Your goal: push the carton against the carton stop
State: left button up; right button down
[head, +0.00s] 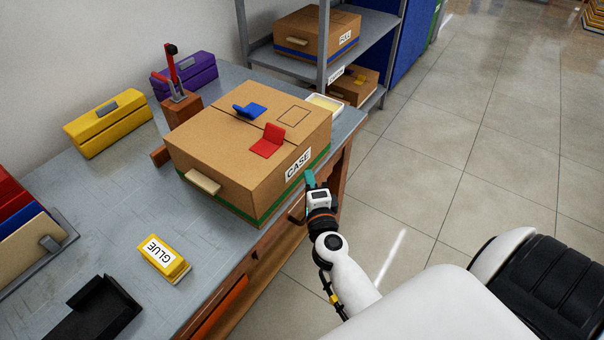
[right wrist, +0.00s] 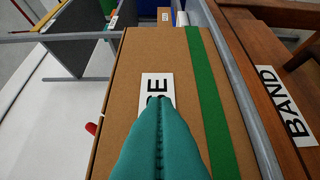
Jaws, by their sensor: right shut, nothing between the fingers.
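The carton (head: 222,150) is a large brown box on the grey workbench, with a CASE label and a green band on its near side; red and blue tabs stand on its top. In the right wrist view its labelled side (right wrist: 135,100) fills the middle. A brown wooden bar (head: 160,156), perhaps the carton stop, shows at the carton's far left side, partly hidden; I cannot tell whether they touch. My right gripper (head: 310,180) has its teal fingers shut and empty at the carton's labelled side. Its fingertips (right wrist: 160,103) overlap the label; contact is unclear. My left gripper is out of view.
A wooden block with a red clamp (head: 173,70), a yellow box (head: 107,125) and a purple box (head: 185,75) stand behind the carton. A yellow GLUE box (head: 164,258) and a black tray (head: 95,308) are nearer. Metal shelves (head: 372,48) stand beyond the bench.

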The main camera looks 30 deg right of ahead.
jog(key=shift+w+a, duration=0.25)
jog(key=shift+w, duration=0.3)
jog(key=shift+w+a, duration=0.25)
jog(key=shift+w, duration=0.25)
